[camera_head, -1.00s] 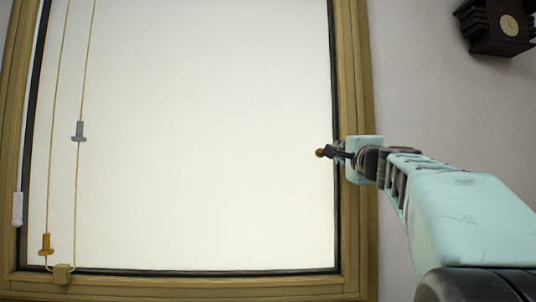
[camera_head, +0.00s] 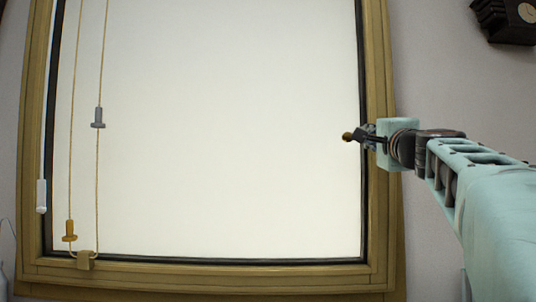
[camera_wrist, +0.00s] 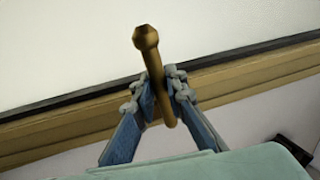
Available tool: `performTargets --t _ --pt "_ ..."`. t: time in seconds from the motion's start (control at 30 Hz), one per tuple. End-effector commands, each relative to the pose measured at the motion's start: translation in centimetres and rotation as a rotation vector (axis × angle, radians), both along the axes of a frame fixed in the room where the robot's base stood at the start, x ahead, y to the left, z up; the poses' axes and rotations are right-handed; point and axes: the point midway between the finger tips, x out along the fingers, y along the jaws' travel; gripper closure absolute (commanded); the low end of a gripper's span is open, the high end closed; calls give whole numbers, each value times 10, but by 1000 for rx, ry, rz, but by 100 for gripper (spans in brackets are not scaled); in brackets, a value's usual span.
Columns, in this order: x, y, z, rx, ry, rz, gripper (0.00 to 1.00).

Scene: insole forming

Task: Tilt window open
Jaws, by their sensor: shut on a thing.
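The window has a wooden frame (camera_head: 383,210) and a large pale pane (camera_head: 220,130) with a dark inner edge. My gripper (camera_head: 367,134) is at the right side of the frame. It is shut on a brass-brown handle (camera_head: 347,137), whose rounded tip sticks out to the left over the pane. In the wrist view the handle (camera_wrist: 148,45) stands between the two blue fingers of my gripper (camera_wrist: 163,100). The fingers hide part of the handle, and its mount is not clearly visible.
Cords with a grey toggle (camera_head: 98,118) and an orange toggle (camera_head: 69,231) hang at the window's left, beside a white pull (camera_head: 41,196). A dark clock (camera_head: 510,18) is on the wall at the upper right. The wall right of the frame is otherwise bare.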

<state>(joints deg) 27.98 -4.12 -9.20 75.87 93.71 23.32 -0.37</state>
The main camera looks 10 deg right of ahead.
Motion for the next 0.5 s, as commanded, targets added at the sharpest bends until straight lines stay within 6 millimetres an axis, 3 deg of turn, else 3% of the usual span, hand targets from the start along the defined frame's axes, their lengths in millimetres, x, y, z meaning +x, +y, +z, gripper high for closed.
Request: performTargets --t 0.07,0.5 --pt "-6 1 -7 -3 -13 0 100" --pt "-14 3 -4 -7 -32 -1 100"
